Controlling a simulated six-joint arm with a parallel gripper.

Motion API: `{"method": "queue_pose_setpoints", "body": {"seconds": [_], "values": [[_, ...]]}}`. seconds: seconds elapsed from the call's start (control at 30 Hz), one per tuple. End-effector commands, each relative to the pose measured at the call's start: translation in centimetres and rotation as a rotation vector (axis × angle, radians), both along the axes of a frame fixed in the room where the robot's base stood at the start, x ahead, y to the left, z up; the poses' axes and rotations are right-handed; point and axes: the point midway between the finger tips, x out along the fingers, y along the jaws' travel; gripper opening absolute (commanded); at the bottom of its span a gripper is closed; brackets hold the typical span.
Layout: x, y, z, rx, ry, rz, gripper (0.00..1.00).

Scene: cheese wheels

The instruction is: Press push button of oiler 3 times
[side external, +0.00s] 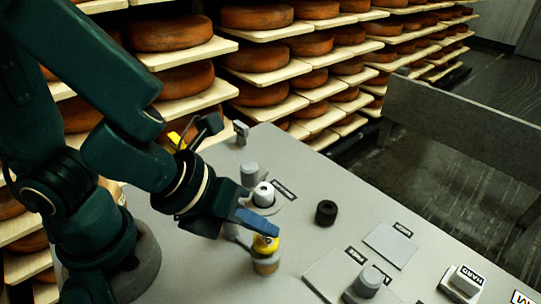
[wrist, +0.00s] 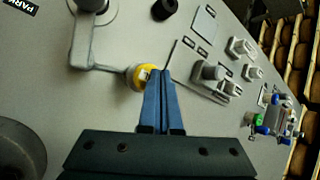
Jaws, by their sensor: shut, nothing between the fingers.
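The oiler (side external: 266,262) is a small upright cylinder with a yellow top and a greyish band, standing on the grey table in front of my gripper. In the wrist view its round yellow top (wrist: 143,84) has a pale centre, which I take to be the push button. My gripper (side external: 270,229) is shut, with its blue fingers together and nothing between them. In the wrist view the fingertips (wrist: 161,74) overlap the right side of the yellow top. In the side view they are right at the top of the oiler; whether they touch the button I cannot tell.
A grey fixture with a white-topped cylinder (side external: 264,194) stands just behind the oiler. A black knob (side external: 326,212) and a raised plate with a grey cylinder (side external: 368,281) are to the right. The grey table (side external: 215,277) is bare left of the oiler. Cheese shelves line the back.

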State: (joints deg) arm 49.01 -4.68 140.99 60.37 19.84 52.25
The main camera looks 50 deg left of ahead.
Motion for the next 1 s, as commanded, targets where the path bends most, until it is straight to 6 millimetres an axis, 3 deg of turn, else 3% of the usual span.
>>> {"method": "queue_pose_setpoints", "body": {"seconds": [1.0], "values": [[0.02, 0.0, 0.74, -0.001, 0.0, 0.001, 0.0]]}}
